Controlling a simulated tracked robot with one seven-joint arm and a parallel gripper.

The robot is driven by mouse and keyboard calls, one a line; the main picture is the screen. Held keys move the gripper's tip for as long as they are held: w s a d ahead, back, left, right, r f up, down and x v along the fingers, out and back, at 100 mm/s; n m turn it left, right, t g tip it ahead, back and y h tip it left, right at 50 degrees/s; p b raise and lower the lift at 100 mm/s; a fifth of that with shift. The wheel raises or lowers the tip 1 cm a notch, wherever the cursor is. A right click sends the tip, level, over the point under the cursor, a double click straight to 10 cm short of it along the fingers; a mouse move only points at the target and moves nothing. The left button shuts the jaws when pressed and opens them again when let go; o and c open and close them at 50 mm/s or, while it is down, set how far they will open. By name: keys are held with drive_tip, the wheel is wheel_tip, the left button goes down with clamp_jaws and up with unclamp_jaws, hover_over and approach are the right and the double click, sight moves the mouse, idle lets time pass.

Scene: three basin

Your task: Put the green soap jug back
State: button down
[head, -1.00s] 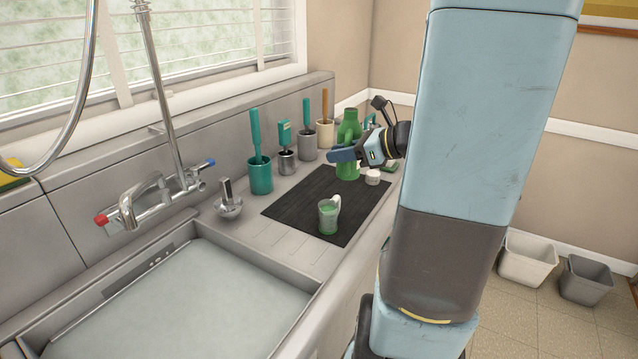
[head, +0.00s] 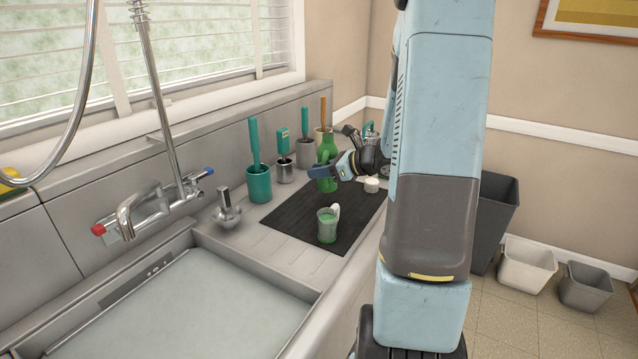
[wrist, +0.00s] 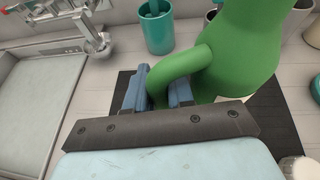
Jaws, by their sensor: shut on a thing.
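The green jug (head: 328,185) is at the back part of the black mat (head: 283,230) in the head view, looking about upright. My gripper (head: 323,171) is shut on its handle; the wrist view shows the looped handle between the blue fingers (wrist: 158,92). The jug's body (wrist: 245,50) fills the upper right of the wrist view. Its base is partly hidden there, so I cannot tell whether it touches the mat. A small clear cup (head: 327,227) with green contents and a pale handle stands on the mat nearer the camera.
A teal pot with a brush (head: 259,184), a grey pot (head: 284,171) and other holders line the wall behind the mat. A small white item (head: 371,185) sits right of the jug. The sink basin (head: 200,305) lies at the front left. Bins (head: 527,265) stand on the floor.

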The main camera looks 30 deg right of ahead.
drive_tip(key=shift+w+f, duration=0.25)
drive_tip(key=shift+f, duration=0.5)
drive_tip(key=shift+w+f, duration=0.2)
drive_tip(key=shift+f, duration=0.55)
drive_tip(key=shift+w+f, duration=0.25)
drive_tip(key=shift+f, duration=0.5)
drive_tip(key=c, duration=1)
unclamp_jaws()
drive_tip(key=shift+f, duration=0.1)
drive_tip(key=shift+s+d+r, duration=0.15)
drive_tip(key=shift+d+r, duration=0.05)
drive_tip(key=v, duration=1.1)
drive_tip(key=shift+s+d+r, duration=0.1)
drive_tip(key=shift+s+d, duration=0.05)
drive_tip(key=shift+s, duration=0.05)
